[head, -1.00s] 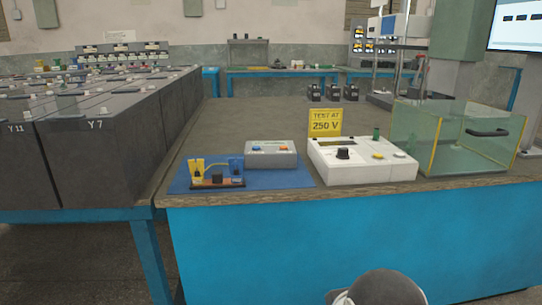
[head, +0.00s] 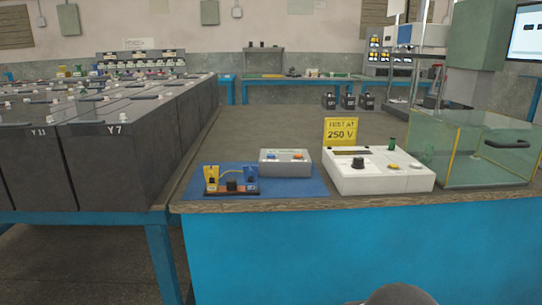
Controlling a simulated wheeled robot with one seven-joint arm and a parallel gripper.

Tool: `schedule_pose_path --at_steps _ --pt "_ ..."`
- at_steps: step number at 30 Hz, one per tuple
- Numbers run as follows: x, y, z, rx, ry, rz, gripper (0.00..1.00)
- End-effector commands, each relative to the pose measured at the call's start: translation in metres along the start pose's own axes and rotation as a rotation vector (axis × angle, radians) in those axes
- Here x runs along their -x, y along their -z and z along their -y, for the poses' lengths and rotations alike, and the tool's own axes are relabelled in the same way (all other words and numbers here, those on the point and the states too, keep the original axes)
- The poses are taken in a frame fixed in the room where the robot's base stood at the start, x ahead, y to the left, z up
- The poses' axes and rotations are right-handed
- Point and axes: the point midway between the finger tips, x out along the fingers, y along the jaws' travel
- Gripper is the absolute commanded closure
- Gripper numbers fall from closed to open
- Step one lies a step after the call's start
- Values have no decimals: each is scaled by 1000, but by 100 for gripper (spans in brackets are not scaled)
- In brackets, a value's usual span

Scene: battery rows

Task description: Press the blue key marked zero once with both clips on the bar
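A small grey box (head: 285,169) lies on a blue mat (head: 300,188) on the bench. A blue key (head: 271,157) and an orange key show on its top; their markings are too small to read. In front of it to the left, a brown bar (head: 222,193) with a black block in its middle lies on the mat. Whether both grip the bar is too small to tell. My gripper is not in view; only a rounded part of my arm shows at the bottom edge.
A white instrument (head: 377,180) with a black knob stands right of the mat, a yellow "TEST AT 250 V" sign (head: 340,131) behind it. A glass tank (head: 480,160) stands further right. Large grey battery cells (head: 110,160) fill the left.

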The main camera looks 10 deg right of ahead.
Motion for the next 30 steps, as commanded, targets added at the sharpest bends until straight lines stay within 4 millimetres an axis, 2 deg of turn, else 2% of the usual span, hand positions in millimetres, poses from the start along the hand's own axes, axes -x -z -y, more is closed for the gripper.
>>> schedule_pose_path --at_steps 1,3,30 --pt "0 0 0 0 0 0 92" --pt "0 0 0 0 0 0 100" --pt "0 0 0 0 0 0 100"
